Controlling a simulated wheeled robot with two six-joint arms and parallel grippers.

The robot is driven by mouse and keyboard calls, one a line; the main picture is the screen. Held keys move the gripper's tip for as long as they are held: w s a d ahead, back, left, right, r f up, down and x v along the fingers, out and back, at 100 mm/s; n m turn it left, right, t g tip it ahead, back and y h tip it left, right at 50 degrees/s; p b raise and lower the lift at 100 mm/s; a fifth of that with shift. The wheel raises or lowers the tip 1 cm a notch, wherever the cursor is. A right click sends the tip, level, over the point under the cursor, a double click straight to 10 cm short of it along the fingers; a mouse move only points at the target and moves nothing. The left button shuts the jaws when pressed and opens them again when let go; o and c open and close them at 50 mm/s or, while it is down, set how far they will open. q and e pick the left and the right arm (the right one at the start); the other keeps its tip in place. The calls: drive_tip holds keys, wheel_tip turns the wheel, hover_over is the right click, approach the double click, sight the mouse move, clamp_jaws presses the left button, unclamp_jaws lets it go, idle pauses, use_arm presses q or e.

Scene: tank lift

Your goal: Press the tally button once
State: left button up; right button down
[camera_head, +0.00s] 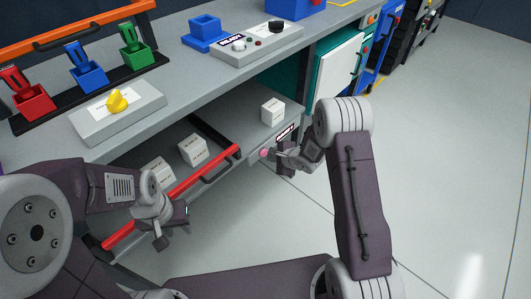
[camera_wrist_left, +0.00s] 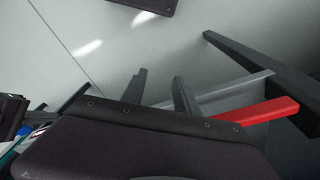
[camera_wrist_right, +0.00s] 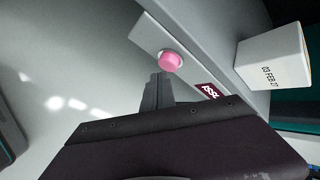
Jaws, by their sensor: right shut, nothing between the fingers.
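The pink round tally button (camera_head: 264,153) sits on a grey panel at the right end of the lower shelf. In the right wrist view the pink button (camera_wrist_right: 171,61) stands just beyond my fingertips, and a small gap seems to show. My right gripper (camera_head: 277,155) is shut and empty, its fingers pointing at the button; they also show together in the right wrist view (camera_wrist_right: 158,78). My left gripper (camera_head: 172,228) hangs near the red-railed shelf edge. Its fingers (camera_wrist_left: 160,84) are apart with nothing between them.
A dark label (camera_head: 285,132) is beside the button. A white box (camera_head: 273,111) stands on the shelf above it. The red rail (camera_head: 175,193) runs along the shelf front. Workbench (camera_head: 160,75) controls are above; open floor lies right.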

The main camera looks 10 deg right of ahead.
idle(0.3)
drive_tip(key=shift+w+a+p, duration=0.35)
drive_tip(key=shift+w+p, duration=0.05)
drive_tip(key=shift+w, duration=0.1)
idle(0.5)
drive_tip(key=shift+s, duration=0.1)
drive_tip(key=shift+s+d+p, duration=0.45)
drive_tip(key=shift+s+d, duration=0.1)
drive_tip(key=shift+s, duration=0.1)
drive_tip(key=s+d+p, duration=0.1)
drive_tip(key=s, duration=0.1)
drive_tip(key=s+d, duration=0.2)
drive_tip(key=shift+p, duration=0.4)
idle(0.7)
